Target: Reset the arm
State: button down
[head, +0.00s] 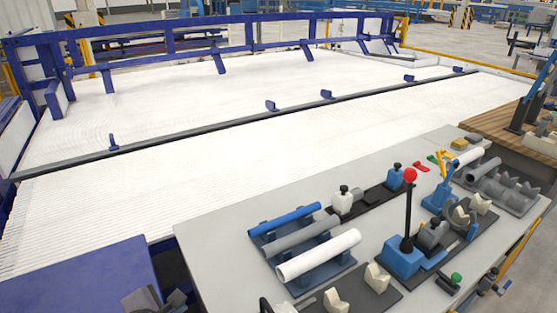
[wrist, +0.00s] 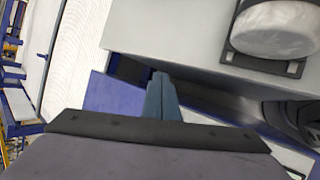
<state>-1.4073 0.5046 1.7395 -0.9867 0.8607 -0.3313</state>
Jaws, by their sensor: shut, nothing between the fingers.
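My gripper (wrist: 160,85) is in the middle of the wrist view, its blue-grey fingers closed together with nothing between them. In the head view a dark part of what looks like my gripper shows at the bottom edge, over the purple-blue surface left of the grey table; its fingertips are not clear there. A blue pipe (head: 291,218), a grey pipe (head: 300,236) and a white pipe (head: 318,255) lie side by side on a blue rack on the grey table (head: 225,240). My gripper is apart from them.
Blue fixtures, including a red-knobbed lever (head: 409,176), stand on the table's right part. In the wrist view a white rounded thing (wrist: 278,28) is at upper right. The white slatted bed (head: 170,170) is clear.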

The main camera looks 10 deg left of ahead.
jog(key=w+d+r+m+g+h+p, duration=0.15)
jog(key=w+d+m, duration=0.4)
jog(key=d, duration=0.65)
jog(key=w+d+r+m+g+h, duration=0.1)
jog(key=w+d+m+g+h, duration=0.1)
jog(key=w+d+m, duration=0.65)
jog(key=s+d+f+m+g, duration=0.1)
jog(key=s+d+m, duration=0.3)
jog(key=d, duration=0.4)
jog(key=s+d+f+m+g+y, duration=0.1)
jog(key=s+d+f+m+g, duration=0.1)
jog(key=s+d+m, duration=0.3)
jog(key=s+d+f+m+g+p, duration=0.1)
jog(key=s+d+m, duration=0.3)
jog(key=d, duration=0.9)
jog(key=s+f+g, duration=0.1)
jog(key=s, duration=0.1)
jog(key=shift+s+m+y, duration=0.3)
jog(key=shift+s+y, duration=0.05)
jog(key=shift+s, duration=0.05)
